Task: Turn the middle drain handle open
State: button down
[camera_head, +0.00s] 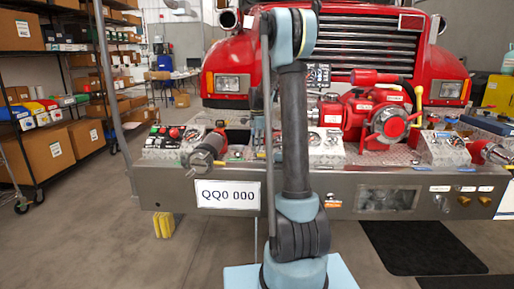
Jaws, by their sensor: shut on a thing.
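I cannot make out the middle drain handle for certain. My own upright arm covers the centre of the bumper and may hide it. Small brass knobs (463,201) sit low on the right of the bumper's front face, with small labels above them. I cannot tell whether they are drain handles. My gripper does not show; the arm rises from the bottom centre and bends at the top, and its far end is hidden behind its own links.
A red pump (390,121) stands on the steel bumper (255,195) before a red truck (235,60). A control panel (168,140) is at the left. A shelf with boxes (48,153) stands far left. A black mat (425,247) lies right; the floor at left front is clear.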

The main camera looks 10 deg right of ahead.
jog(key=n, duration=0.6)
jog(key=shift+w+r, duration=0.1)
jog(key=shift+w, duration=0.05)
jog(key=n, duration=0.6)
dwell(0.3)
jog(key=c, duration=1.7)
grip_release()
notch_tip(320, 180, up, 12)
jog(key=shift+f, duration=0.1)
